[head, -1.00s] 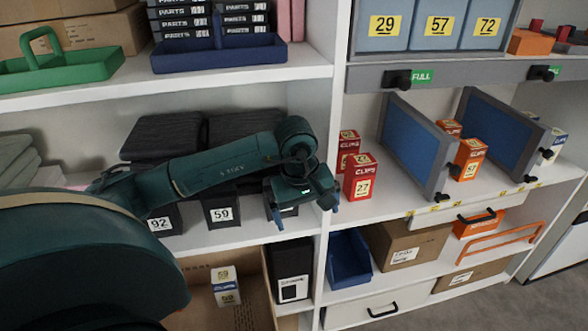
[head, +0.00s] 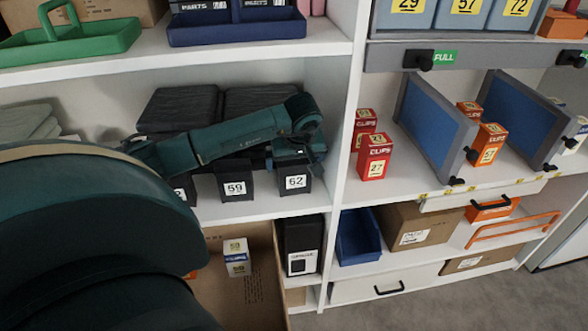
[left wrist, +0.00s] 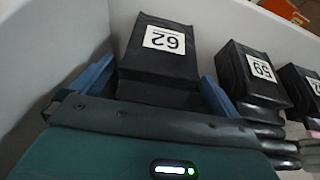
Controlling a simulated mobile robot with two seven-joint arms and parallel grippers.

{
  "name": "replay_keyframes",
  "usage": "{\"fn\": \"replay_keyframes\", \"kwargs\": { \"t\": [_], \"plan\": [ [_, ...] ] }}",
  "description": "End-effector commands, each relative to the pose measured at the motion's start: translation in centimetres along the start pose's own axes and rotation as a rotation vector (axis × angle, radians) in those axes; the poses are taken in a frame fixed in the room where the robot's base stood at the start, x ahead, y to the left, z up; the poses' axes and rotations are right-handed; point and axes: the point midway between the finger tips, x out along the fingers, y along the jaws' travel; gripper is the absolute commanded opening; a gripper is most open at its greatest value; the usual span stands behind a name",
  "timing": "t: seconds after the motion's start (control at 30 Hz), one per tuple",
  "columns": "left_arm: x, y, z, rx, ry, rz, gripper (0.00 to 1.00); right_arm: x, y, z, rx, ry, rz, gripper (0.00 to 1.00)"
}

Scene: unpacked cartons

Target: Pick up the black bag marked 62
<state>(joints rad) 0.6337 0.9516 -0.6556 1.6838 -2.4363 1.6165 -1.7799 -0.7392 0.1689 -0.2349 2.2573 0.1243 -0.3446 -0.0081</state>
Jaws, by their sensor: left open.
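The black bag marked 62 (head: 294,196) stands on the middle shelf, at the right end of a row of black bags. Its label faces out in the head view. My left gripper (head: 292,160) is at the top of this bag, its fingers partly hidden. In the left wrist view, the bag marked 62 (left wrist: 160,62) lies between the two spread blue fingers of my left gripper (left wrist: 153,84). The gripper is open; I cannot tell whether the fingers touch the bag. My right gripper is not in view.
The black bag marked 59 (head: 236,190) stands just left of bag 62; it also shows in the left wrist view (left wrist: 250,75). A white upright panel (head: 342,120) closes the bay on the right. Dark folded cloths (head: 178,106) lie behind. A cardboard box (head: 262,290) is below.

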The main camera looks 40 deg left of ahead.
Motion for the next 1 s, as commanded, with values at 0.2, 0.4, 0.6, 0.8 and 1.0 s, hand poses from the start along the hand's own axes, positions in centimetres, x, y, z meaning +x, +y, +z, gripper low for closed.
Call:
{"fn": "replay_keyframes", "kwargs": {
  "t": [0.2,0.4,0.6,0.8,1.0],
  "plan": [
    [3.1,0.1,0.3,-0.001,-0.003,-0.001,1.0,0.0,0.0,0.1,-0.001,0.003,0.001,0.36],
    [3.5,0.1,0.2,0.001,0.0,0.001,1.0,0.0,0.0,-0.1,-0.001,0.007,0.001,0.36],
    [3.5,0.1,0.2,0.001,0.0,0.0,0.92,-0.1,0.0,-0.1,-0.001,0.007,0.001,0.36],
    [3.5,0.1,0.2,0.0,0.0,0.0,0.75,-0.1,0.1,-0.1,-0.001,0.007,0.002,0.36],
    [3.5,0.1,0.2,0.0,0.0,0.0,0.59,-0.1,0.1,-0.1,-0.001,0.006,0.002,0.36]
  ]
}}
